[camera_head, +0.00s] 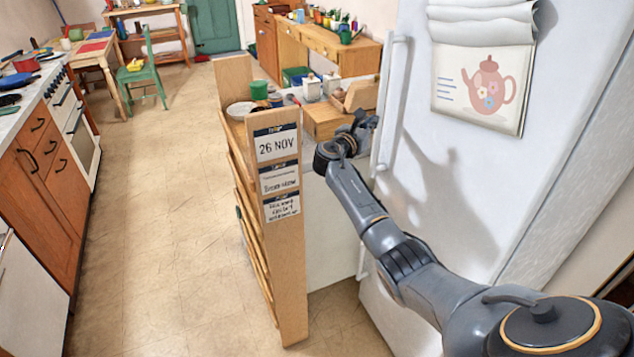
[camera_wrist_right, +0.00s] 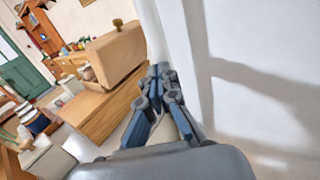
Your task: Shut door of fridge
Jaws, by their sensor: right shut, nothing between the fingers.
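The white fridge door (camera_head: 465,165) stands at the right in the head view, with a calendar page showing a teapot on it. Its long vertical handle (camera_head: 393,105) runs along the door's left edge. My right gripper (camera_head: 366,124) is shut and empty, just left of the handle. In the right wrist view the closed fingers (camera_wrist_right: 160,72) are close to the handle (camera_wrist_right: 153,30), and the door surface (camera_wrist_right: 240,60) fills the right side. I cannot tell whether the fingers touch the handle, or how far the door stands open. My left gripper is out of view.
A narrow wooden rack (camera_head: 284,240) with date cards stands left of my right arm. Behind it a counter holds canisters and a wooden box (camera_head: 325,118). Orange cabinets (camera_head: 45,180) line the left. The tiled floor (camera_head: 160,200) between is clear.

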